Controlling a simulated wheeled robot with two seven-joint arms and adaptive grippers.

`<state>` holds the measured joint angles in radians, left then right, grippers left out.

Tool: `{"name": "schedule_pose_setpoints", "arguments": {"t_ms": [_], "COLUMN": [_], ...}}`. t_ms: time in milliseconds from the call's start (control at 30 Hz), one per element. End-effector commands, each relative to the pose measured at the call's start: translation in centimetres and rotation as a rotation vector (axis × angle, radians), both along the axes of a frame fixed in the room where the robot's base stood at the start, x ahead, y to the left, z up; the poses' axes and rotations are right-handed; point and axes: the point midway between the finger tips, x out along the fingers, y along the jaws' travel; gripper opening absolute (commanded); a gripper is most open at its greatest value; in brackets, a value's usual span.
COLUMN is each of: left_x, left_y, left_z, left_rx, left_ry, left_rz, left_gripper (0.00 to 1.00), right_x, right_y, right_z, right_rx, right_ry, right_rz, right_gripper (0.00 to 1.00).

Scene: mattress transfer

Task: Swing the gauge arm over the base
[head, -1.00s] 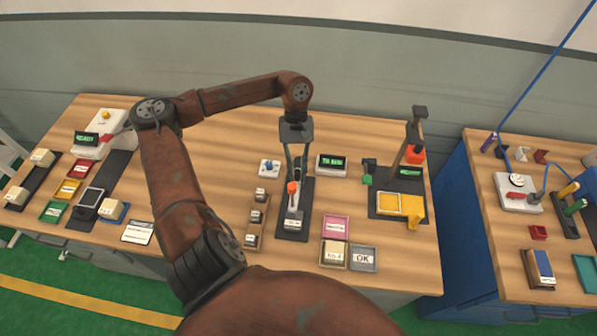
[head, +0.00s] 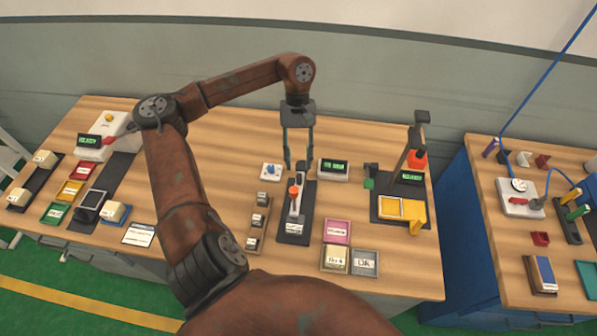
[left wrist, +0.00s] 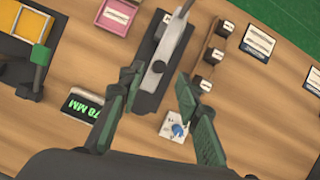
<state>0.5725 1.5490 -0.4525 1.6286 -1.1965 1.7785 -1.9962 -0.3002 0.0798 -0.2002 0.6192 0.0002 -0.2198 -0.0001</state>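The gauge is a long dark base (head: 309,205) on the table with a grey arm (head: 299,206) lying along it and an orange knob (head: 293,190). In the left wrist view the grey arm (left wrist: 158,63) lies lengthwise over the dark base (left wrist: 179,46). My left gripper (head: 298,166) is above the far end of the gauge, its fingers apart and empty. In the left wrist view the open fingers (left wrist: 158,78) reach toward the base from either side, with no visible contact. My right gripper is out of view.
A green-lit display (head: 333,170) stands right of the gauge, and a small box with a blue knob (head: 271,171) stands left. Small blocks (head: 256,220) sit in a rack left of it. Pink (head: 337,231) and yellow trays lie at right. A tall stand (head: 414,150) rises further right.

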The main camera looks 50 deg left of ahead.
Motion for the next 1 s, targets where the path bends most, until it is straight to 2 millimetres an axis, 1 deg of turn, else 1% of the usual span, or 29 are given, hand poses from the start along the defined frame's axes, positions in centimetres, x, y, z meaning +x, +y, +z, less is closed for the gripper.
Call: {"name": "schedule_pose_setpoints", "arguments": {"t_ms": [33, 100, 200, 333, 500, 1000], "left_x": [0.4, 0.8, 1.1, 1.4, 1.5, 1.5], "left_y": [0.3, 0.7, 1.2, 1.6, 1.8, 1.8], "left_z": [1.1, 2.4, 3.9, 5.1, 5.7, 5.6], "left_rx": [0.000, 0.000, 0.000, 0.000, 0.000, 0.000], "left_ry": [-0.005, -0.005, -0.003, -0.002, 0.000, 0.001], "left_rz": [0.002, 0.001, 0.000, -0.001, 0.000, 0.000], "left_gripper": [0.32, 0.32, 0.32, 0.32, 0.32, 0.32], "right_x": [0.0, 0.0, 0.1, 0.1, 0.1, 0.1], "right_y": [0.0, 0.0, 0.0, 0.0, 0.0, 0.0], "right_z": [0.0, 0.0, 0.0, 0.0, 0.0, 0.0], "right_rx": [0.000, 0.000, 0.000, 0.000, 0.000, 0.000], "right_ry": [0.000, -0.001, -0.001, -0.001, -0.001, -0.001], "right_rz": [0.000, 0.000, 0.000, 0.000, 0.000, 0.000], "right_gripper": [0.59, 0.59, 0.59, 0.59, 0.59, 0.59]}}
